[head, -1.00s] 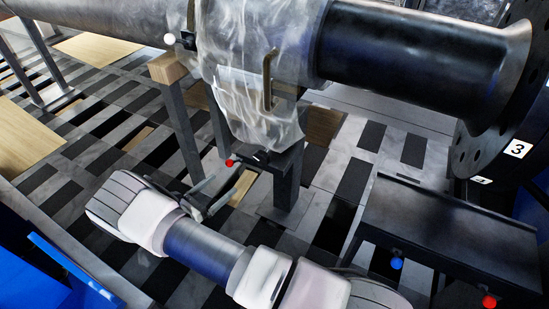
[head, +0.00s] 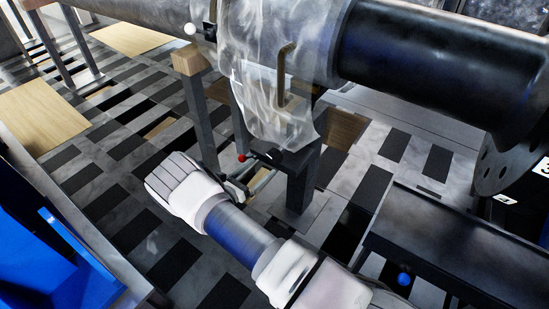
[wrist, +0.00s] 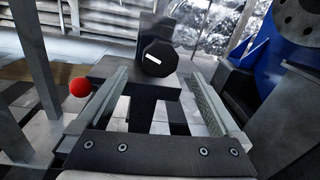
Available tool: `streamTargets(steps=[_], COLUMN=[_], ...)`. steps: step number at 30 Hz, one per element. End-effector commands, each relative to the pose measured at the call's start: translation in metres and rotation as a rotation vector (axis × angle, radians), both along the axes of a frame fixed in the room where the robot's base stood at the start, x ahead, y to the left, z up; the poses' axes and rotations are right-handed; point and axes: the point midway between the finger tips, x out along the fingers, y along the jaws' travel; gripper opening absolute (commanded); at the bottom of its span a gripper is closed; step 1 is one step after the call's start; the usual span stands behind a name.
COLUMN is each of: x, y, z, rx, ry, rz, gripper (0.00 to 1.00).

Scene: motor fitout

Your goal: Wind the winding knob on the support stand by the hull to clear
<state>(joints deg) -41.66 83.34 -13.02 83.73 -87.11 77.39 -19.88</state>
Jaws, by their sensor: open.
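The support stand (head: 300,190) is a dark grey post under the large pipe-like hull (head: 425,70). Its winding knob is dark and faceted with a white mark; it faces me in the wrist view (wrist: 156,62). In the head view the knob is small and hard to make out by the stand's top. A red ball (head: 242,157) sits left of it, also in the wrist view (wrist: 80,88). My gripper (wrist: 160,76) is open and empty. Its fingertips point toward the knob, one on either side in the wrist picture, with no visible contact.
Translucent sheeting (head: 270,105) hangs from the hull above the stand. A wood-topped post (head: 197,105) stands to the left. A dark bench (head: 460,250) with a blue ball (head: 404,279) is at the lower right. Blue equipment (head: 45,250) is at lower left. Patterned floor lies between.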

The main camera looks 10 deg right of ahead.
Motion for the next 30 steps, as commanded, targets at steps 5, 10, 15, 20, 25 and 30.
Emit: streamTargets(steps=[5,10,15,20,25,30], x=[0.025,0.043,0.052,0.054,0.054,0.054], y=[-0.031,-0.051,-0.062,-0.064,-0.064,-0.064], z=[-0.002,-0.002,0.000,0.000,0.000,0.000], rx=[0.000,0.001,0.001,0.001,0.001,0.001], ry=[-0.001,0.000,-0.001,-0.001,-0.001,-0.001], rz=[-0.003,-0.003,-0.001,0.000,0.000,0.000], gripper=[1.00,1.00,1.00,1.00,1.00,0.69])
